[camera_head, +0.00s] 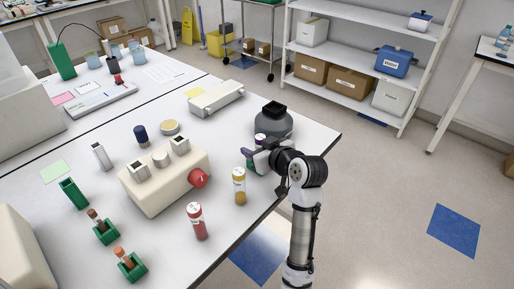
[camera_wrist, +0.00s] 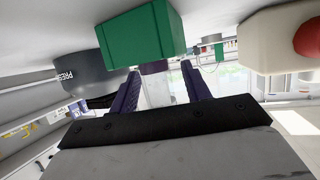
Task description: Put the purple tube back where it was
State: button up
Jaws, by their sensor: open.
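The purple tube (camera_head: 260,138) is at the table's right edge in the head view, partly hidden by my gripper (camera_head: 256,153). In the wrist view, which is upside down, its purple and pale body (camera_wrist: 157,85) shows between the two dark purple fingers of my gripper (camera_wrist: 160,82). The fingers are open, one on each side of the tube. A green block holder (camera_wrist: 140,35) is right by the tube in the wrist view; a bit of green (camera_head: 255,167) shows below my gripper in the head view. Whether the tube is seated in it is hard to tell.
A dark grey jar (camera_head: 274,123) stands just behind my gripper. A cream device (camera_head: 150,192) with a red knob (camera_head: 197,178) lies left. An orange tube (camera_head: 239,187) and a red tube (camera_head: 198,222) stand in front. An empty-looking green holder (camera_head: 73,194) is far left.

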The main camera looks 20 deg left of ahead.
jog(key=shift+r, duration=0.3)
jog(key=b+v, duration=0.2)
jog(key=v, duration=1)
jog(key=shift+f, duration=0.2)
